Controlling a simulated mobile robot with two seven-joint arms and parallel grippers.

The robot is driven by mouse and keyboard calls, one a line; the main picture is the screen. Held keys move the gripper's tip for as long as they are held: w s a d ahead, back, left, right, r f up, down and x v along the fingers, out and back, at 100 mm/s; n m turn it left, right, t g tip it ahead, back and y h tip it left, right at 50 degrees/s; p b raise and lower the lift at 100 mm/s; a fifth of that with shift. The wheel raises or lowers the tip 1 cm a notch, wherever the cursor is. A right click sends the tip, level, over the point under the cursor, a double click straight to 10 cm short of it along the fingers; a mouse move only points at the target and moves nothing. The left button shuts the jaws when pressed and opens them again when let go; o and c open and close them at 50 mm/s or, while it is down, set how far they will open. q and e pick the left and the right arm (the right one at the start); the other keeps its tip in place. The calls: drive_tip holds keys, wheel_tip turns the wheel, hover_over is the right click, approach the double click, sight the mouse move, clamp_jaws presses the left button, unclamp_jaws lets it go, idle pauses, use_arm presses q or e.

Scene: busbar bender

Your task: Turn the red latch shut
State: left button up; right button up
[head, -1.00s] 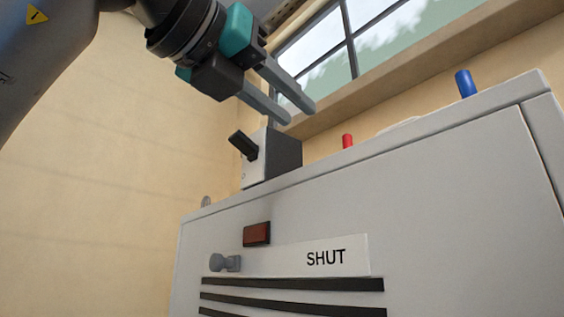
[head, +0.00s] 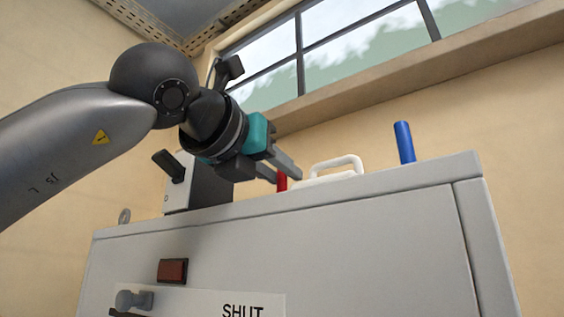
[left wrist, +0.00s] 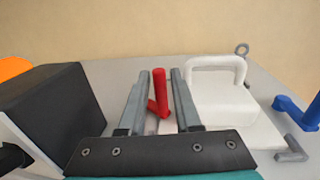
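The red latch (left wrist: 159,92) is an upright red post with a short foot. In the left wrist view it shows between the two grey fingers of my left gripper (left wrist: 158,72), with a narrow gap on each side. In the head view the red latch (head: 282,182) stands on top of the grey cabinet (head: 340,230), partly hidden behind the left gripper (head: 286,172). The left gripper is open, its fingers pointing right at the latch. I cannot tell exactly how deep the latch sits between the fingers. My right gripper is not in view.
A white block with a handle (left wrist: 222,100) is close right of the latch. A blue post (head: 404,142) stands farther right. A box with a black lever (head: 190,185) is left of the gripper. The cabinet front has a dark red button (head: 172,270) and a "SHUT" label (head: 242,309).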

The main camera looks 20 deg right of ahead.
use_arm(q)
drive_tip(key=shift+w+d, duration=0.35)
drive_tip(key=shift+w, duration=0.05)
clamp_jaws()
